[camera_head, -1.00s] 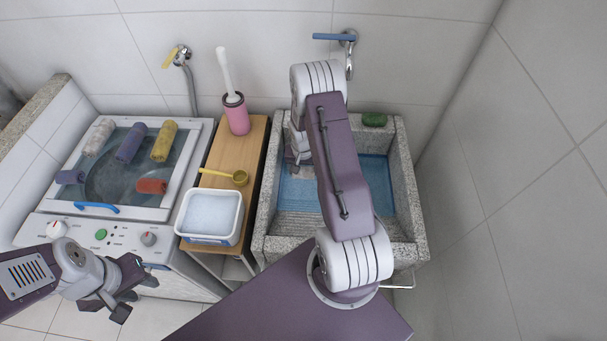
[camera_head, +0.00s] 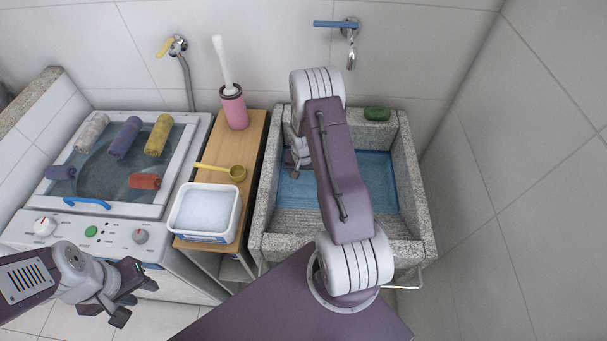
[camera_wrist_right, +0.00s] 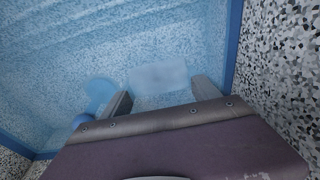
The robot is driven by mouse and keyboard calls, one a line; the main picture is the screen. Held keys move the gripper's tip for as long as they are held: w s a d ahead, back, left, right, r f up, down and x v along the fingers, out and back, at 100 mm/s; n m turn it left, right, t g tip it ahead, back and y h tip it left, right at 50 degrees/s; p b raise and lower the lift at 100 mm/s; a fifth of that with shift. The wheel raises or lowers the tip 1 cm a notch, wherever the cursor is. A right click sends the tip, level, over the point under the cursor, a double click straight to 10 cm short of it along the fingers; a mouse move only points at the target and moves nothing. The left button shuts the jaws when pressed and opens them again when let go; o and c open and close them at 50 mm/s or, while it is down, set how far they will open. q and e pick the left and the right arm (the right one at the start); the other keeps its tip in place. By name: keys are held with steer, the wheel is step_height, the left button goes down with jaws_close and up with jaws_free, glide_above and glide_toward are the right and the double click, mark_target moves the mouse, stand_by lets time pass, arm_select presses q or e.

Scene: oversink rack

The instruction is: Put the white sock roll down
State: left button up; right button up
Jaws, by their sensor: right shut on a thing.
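The white sock roll (camera_wrist_right: 158,78) shows in the right wrist view as a pale bluish-white roll between the two fingers of my right gripper (camera_wrist_right: 162,96), which is shut on it. It is inside the stone sink (camera_head: 415,190), over or in the blue water (camera_head: 375,180); I cannot tell whether it touches the bottom. In the head view, my right gripper (camera_head: 293,163) is at the sink's left side and the roll is hidden. My left gripper (camera_head: 128,291) is open and empty in front of the washer.
On the washer's glass lid lie a greyish-white roll (camera_head: 92,131), purple rolls (camera_head: 125,138), a yellow roll (camera_head: 158,135) and a red roll (camera_head: 145,181). A green object (camera_head: 377,113) sits on the sink's back rim.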

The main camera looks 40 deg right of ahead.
mark_target(303, 179)
steer(key=o, duration=1.4)
steer(key=shift+o, duration=0.2)
steer(key=shift+r+p, duration=0.35)
step_height(303, 179, up, 12)
steer(key=s+a+p, duration=0.1)
steer(key=shift+s+r+p, duration=0.2)
steer(key=shift+r+p, duration=0.05)
steer(key=shift+p, duration=0.1)
steer(key=shift+a, duration=0.1)
